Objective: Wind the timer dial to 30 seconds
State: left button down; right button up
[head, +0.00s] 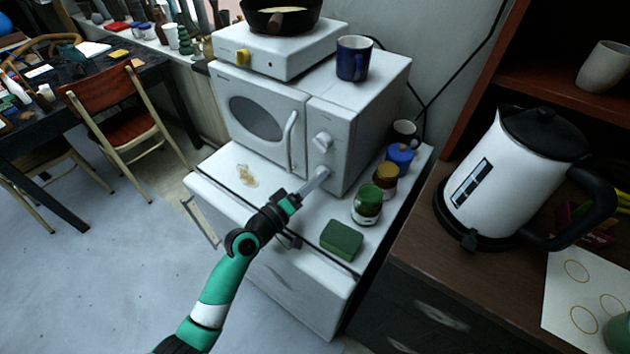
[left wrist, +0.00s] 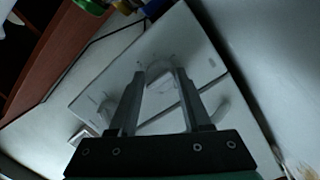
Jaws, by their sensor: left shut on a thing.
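The white microwave (head: 260,105) stands on a white cabinet, its door shut. Its front panel carries an upper knob (head: 322,141), which is free. My left gripper (head: 318,180) reaches the lower part of the panel and is shut on the lower dial, the timer dial, which its fingers mostly hide. In the left wrist view, the gripper's two fingers (left wrist: 158,74) meet the pale panel around the dial. The dial's marks and pointer are too small and dark to read. My right gripper is in neither view.
A green jar (head: 367,204), a sponge (head: 342,240) and other jars stand right of my left gripper. A blue mug (head: 353,58) and a hot plate (head: 275,50) sit on the microwave. A kettle (head: 515,175) stands at right.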

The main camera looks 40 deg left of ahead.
pick_arm(q)
jog(key=shift+m, duration=0.3)
jog(key=m+b, duration=0.1)
jog(key=m, duration=0.4)
jog(key=shift+g, duration=0.3)
jog(key=m, duration=0.5)
jog(key=shift+g+y, duration=0.3)
jog(key=shift+y, duration=0.1)
jog(key=shift+m, duration=0.3)
jog(key=shift+c, duration=1.8)
grip_release()
